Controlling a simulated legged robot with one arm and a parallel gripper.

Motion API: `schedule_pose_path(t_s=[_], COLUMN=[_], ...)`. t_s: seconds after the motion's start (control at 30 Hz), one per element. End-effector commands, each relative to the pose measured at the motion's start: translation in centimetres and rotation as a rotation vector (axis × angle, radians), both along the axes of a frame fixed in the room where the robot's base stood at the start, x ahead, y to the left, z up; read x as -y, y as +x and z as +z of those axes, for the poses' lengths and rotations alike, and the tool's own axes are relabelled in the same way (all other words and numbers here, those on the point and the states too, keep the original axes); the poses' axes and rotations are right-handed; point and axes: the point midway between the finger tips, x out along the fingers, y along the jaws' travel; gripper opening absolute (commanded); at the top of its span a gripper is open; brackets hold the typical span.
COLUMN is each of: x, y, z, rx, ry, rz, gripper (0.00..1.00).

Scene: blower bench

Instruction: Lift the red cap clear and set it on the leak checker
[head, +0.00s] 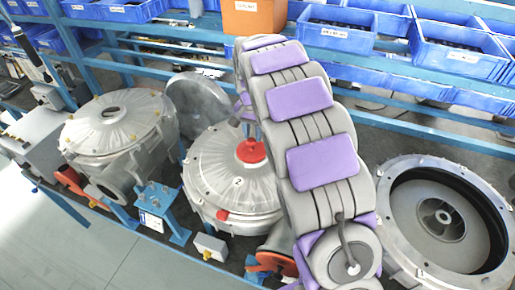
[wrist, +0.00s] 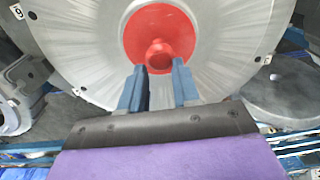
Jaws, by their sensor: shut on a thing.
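The red cap (head: 251,154) sits at the centre of the silver round blower housing marked 2 (head: 228,181). In the wrist view, the red cap (wrist: 160,38) is a round disc with a raised knob. The blue fingers of my gripper (wrist: 160,80) stand on either side of the knob's near end and are shut on it. The cap appears to rest against the housing; I cannot tell whether there is a gap. In the head view my arm hides most of the gripper. I cannot tell for certain which device is the leak checker.
A second silver blower (head: 112,125) stands left, and an open round housing (head: 444,220) stands right. A blue stand with a label (head: 152,221) and a small white box (head: 210,247) are at the front. Blue bins (head: 460,48) and an orange box (head: 254,17) line the back shelf.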

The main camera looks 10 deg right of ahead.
Motion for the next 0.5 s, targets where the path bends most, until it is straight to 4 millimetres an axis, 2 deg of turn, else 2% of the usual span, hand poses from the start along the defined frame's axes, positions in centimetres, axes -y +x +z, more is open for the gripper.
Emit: schedule_pose_path(t_s=[0.03,0.5], x=[-0.48,-0.45], y=[-2.04,-2.03], z=[-2.98,-2.63], rx=[-0.093,-0.092], ry=[0.003,0.002], rz=[0.007,0.008], gripper=[0.00,0.00])
